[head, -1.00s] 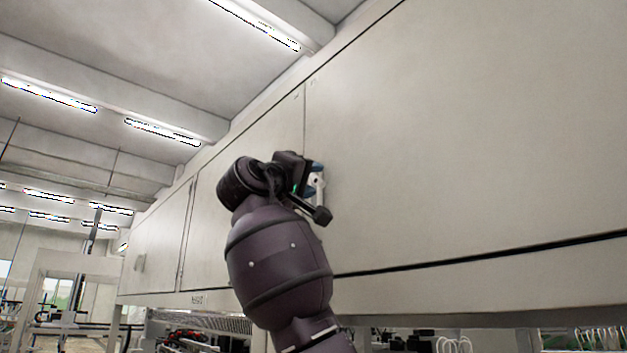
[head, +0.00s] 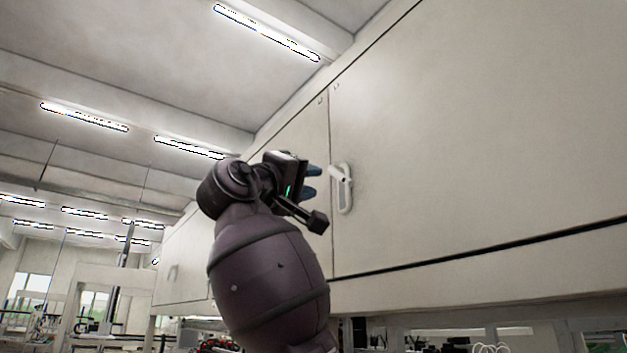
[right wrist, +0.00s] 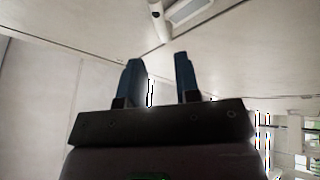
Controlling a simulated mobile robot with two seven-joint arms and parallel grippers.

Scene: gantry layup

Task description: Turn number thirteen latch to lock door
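The latch (head: 344,187) is a white handle on a pale oval plate, on the cabinet door (head: 450,140) just right of a vertical door seam. Its handle end sticks out to the upper left. It also shows at the top of the right wrist view (right wrist: 160,14). My right gripper (head: 312,180) is just left of the latch and apart from it. In the right wrist view its two blue fingers (right wrist: 161,75) stand apart with nothing between them. The latch's number is not readable. My left gripper is not in view.
A long row of pale cabinet doors runs away to the left, with another handle (head: 173,272) farther along. The space in front of the doors is free.

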